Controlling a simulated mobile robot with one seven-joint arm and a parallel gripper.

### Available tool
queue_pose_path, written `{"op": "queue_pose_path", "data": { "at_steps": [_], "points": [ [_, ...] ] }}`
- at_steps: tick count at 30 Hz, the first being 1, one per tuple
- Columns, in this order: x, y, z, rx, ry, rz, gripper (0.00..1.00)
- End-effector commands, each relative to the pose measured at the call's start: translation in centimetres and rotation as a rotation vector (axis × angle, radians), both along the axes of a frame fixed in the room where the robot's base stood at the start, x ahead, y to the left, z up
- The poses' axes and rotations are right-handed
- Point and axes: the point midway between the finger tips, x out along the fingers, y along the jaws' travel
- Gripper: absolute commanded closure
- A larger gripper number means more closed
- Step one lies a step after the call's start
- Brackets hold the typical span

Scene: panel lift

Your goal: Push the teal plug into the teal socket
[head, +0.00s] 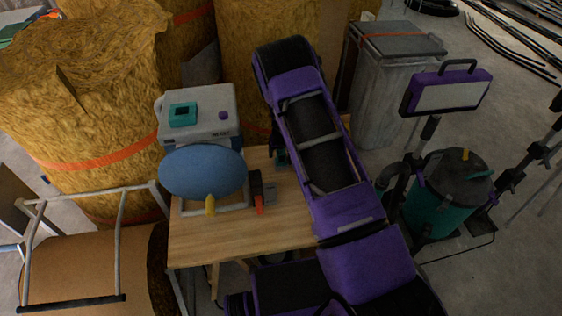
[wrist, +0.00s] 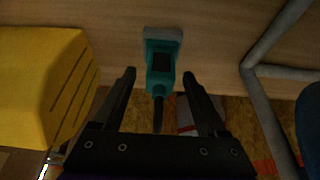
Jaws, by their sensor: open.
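The teal plug (wrist: 161,70), with a grey end and a dark cable end, shows in the wrist view against the wooden table. My gripper (wrist: 159,78) is open, one dark finger on each side of the plug's lower part, with gaps visible on both sides. My gripper is mostly hidden there by the arm. The teal socket (head: 183,113), a teal square with a dark middle, sits on the grey box (head: 213,130) at the table's back left.
A blue oval-topped object (head: 203,171) stands on the wooden table (head: 245,238) in front of the grey box. A small dark and red item (head: 258,194) lies to its right. Hay bales (head: 85,85) stand behind. A grey bin (head: 388,85) and teal drum (head: 437,207) stand right.

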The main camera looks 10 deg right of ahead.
Motion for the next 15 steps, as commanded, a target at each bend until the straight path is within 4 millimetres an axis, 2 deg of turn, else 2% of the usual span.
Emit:
{"op": "queue_pose_path", "data": {
  "at_steps": [3, 15],
  "points": [
    [-0.01, -0.01, 0.01, 0.000, 0.000, 0.000, 0.25],
    [-0.02, -0.02, 0.01, 0.000, 0.000, 0.000, 0.97]
  ]
}}
